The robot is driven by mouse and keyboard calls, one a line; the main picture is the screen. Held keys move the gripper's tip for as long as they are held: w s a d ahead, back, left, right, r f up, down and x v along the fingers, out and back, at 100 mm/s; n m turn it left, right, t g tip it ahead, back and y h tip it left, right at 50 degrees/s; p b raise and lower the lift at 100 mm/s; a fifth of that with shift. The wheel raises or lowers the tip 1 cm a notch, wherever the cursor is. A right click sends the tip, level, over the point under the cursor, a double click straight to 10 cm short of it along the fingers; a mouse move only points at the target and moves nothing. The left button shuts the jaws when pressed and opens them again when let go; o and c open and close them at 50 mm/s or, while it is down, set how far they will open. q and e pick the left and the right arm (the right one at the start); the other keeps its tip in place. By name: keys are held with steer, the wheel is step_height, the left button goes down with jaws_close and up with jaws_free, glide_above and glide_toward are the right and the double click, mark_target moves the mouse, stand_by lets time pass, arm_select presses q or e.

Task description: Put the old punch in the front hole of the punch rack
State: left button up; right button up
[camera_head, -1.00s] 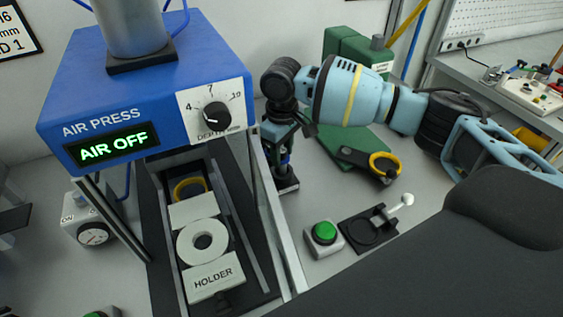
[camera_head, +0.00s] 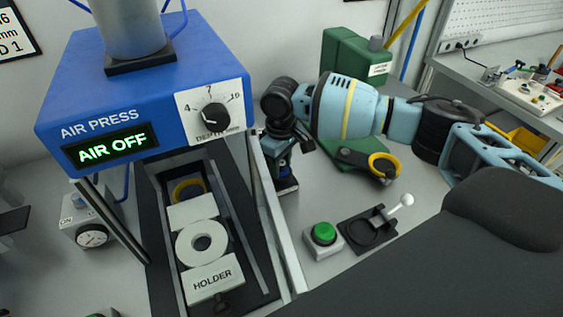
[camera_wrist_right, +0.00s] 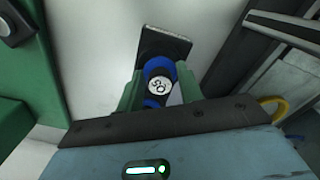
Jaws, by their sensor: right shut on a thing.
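My right gripper (camera_head: 284,162) is at the right side of the press, pointing down. In the right wrist view its two green fingers (camera_wrist_right: 159,90) are shut on a blue punch (camera_wrist_right: 158,66) with a white marked top, which I take to be the old punch. Beyond the punch is a dark block (camera_wrist_right: 166,42), apparently the punch rack, which shows low under the gripper in the head view (camera_head: 288,187). The fingers and punch hide the rack's holes, so I cannot tell whether the punch tip is in one. My left gripper is not in view.
The blue air press (camera_head: 100,90) reads AIR OFF, with a white holder (camera_head: 212,280) in its slide. A green button (camera_head: 323,234), a black lever base (camera_head: 368,231) and a green box (camera_head: 350,62) stand to the right.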

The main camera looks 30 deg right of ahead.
steer(key=shift+s+f, duration=0.1)
steer(key=shift+f, duration=0.25)
steer(key=o, duration=0.7)
steer(key=shift+f, duration=0.1)
steer(key=o, duration=0.4)
steer(key=shift+s+f, duration=0.1)
steer(key=shift+f, duration=0.2)
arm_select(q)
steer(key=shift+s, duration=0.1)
arm_select(e)
steer(key=shift+s+a, duration=0.1)
steer(key=shift+a, duration=0.05)
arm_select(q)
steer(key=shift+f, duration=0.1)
arm_select(e)
steer(key=shift+r, duration=0.45)
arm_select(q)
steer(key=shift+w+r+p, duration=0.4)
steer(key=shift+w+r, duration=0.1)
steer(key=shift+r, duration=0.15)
arm_select(e)
step_height(320, 180, up, 13)
steer(key=shift+w, duration=0.25)
